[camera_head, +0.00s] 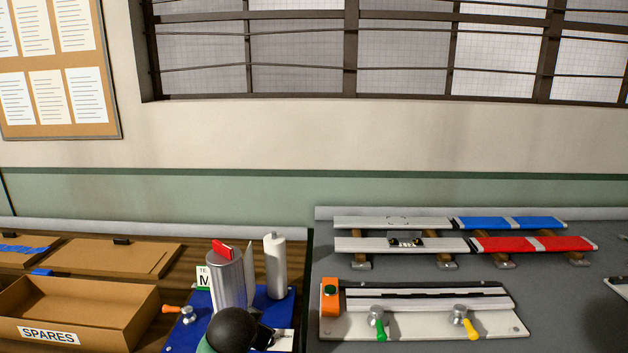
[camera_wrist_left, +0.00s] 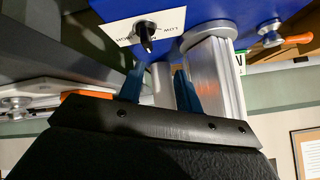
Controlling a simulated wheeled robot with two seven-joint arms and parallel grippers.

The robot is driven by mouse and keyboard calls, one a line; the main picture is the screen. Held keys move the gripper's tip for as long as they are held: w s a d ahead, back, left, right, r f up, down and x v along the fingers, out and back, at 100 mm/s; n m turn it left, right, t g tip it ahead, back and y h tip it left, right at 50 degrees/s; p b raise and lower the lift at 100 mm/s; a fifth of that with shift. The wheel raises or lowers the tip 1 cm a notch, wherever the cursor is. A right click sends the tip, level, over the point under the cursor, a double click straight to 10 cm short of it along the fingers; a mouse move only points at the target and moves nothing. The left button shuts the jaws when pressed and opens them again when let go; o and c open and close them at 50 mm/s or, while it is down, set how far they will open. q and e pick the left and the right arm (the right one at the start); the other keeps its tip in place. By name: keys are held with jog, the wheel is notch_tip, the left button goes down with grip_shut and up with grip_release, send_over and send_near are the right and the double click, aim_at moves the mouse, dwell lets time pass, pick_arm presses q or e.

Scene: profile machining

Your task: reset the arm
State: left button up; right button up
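My left gripper (camera_wrist_left: 160,76) shows in the left wrist view as two dark blue fingers standing apart. A pale grey cylinder (camera_wrist_left: 162,92) shows in the gap between them; I cannot tell whether it is touched. A bright ribbed metal post (camera_wrist_left: 216,78) stands close beside the right-hand finger, under a blue panel (camera_wrist_left: 180,8) with a black knob (camera_wrist_left: 146,35). In the head view a dark rounded part at the bottom, likely mine, overlaps the blue station (camera_head: 190,334); the left fingers cannot be made out there. My right gripper is in neither view.
A silver cylinder (camera_head: 227,283) with a red top and a white cylinder (camera_head: 275,265) stand on the blue station. A SPARES box (camera_head: 82,317) is left. A clamp fixture (camera_head: 420,327) with green and yellow handles and racked profiles (camera_head: 400,244) are right. Grey tabletop (camera_head: 590,310) is clear beside the fixture.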

pick_arm(q)
jog(key=s+f+n+g, duration=0.1)
jog(key=s+f+g, duration=0.1)
jog(key=s+f, duration=0.7)
jog(key=s+a+f+n+g, duration=0.1)
jog(key=s+f+g, duration=0.2)
jog(key=s+f, duration=0.6)
jog(key=s+f+n+g, duration=0.1)
jog(key=s+f+g, duration=0.1)
jog(key=s+f, duration=0.8)
jog(key=s, duration=0.9)
jog(key=shift+a+g+h, duration=0.35)
jog(key=shift+g+h, duration=0.05)
jog(key=shift+s+f, duration=0.1)
